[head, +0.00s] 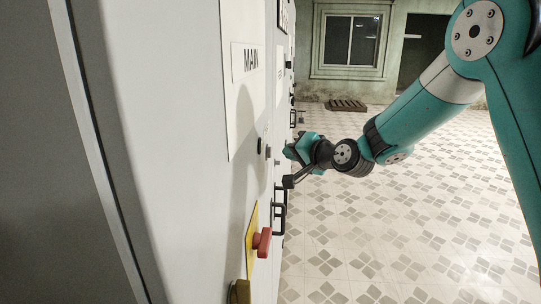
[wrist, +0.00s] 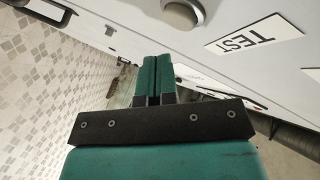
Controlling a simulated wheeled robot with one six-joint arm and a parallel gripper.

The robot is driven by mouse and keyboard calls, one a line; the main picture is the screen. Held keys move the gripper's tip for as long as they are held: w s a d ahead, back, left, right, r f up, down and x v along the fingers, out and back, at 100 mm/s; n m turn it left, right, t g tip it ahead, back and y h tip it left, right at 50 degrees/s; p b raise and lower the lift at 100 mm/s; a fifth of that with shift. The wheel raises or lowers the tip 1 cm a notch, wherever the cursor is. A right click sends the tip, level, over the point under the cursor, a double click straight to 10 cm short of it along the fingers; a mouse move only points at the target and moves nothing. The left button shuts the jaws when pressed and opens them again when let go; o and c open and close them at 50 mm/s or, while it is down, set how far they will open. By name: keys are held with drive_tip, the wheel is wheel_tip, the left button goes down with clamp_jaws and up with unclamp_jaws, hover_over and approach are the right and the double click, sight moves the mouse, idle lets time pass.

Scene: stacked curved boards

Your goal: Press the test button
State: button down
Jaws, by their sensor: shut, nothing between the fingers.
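The TEST label (wrist: 252,36) is on the white panel at the upper right of the wrist view. A round grey button (wrist: 184,12) sits just left of it, cut off by the top edge. My gripper (wrist: 153,82) is shut and empty, its teal fingertips together. In the wrist view the fingertips show below the button and look apart from it. In the head view my gripper (head: 290,152) is close to the cabinet front, seen edge-on. I cannot tell there whether it touches the panel, and the TEST label cannot be read in that view.
The white cabinet (head: 180,190) fills the left. A MAIN label (head: 250,61), a red knob (head: 262,242) on a yellow plate and black handles (head: 281,210) stick out along its front. The tiled floor (head: 400,230) to the right is clear; a pallet (head: 346,105) lies far back.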

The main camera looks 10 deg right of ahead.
drive_tip(key=shift+s+d+b, duration=0.2)
drive_tip(key=shift+d+b, duration=0.1)
drive_tip(key=shift+d, duration=0.35)
drive_tip(key=shift+s+d+b, duration=0.25)
drive_tip(key=shift+d+b, duration=0.05)
drive_tip(key=shift+d, duration=0.3)
drive_tip(key=shift+s+d+b, duration=0.2)
drive_tip(key=shift+d+b, duration=0.1)
drive_tip(key=shift+d, duration=0.35)
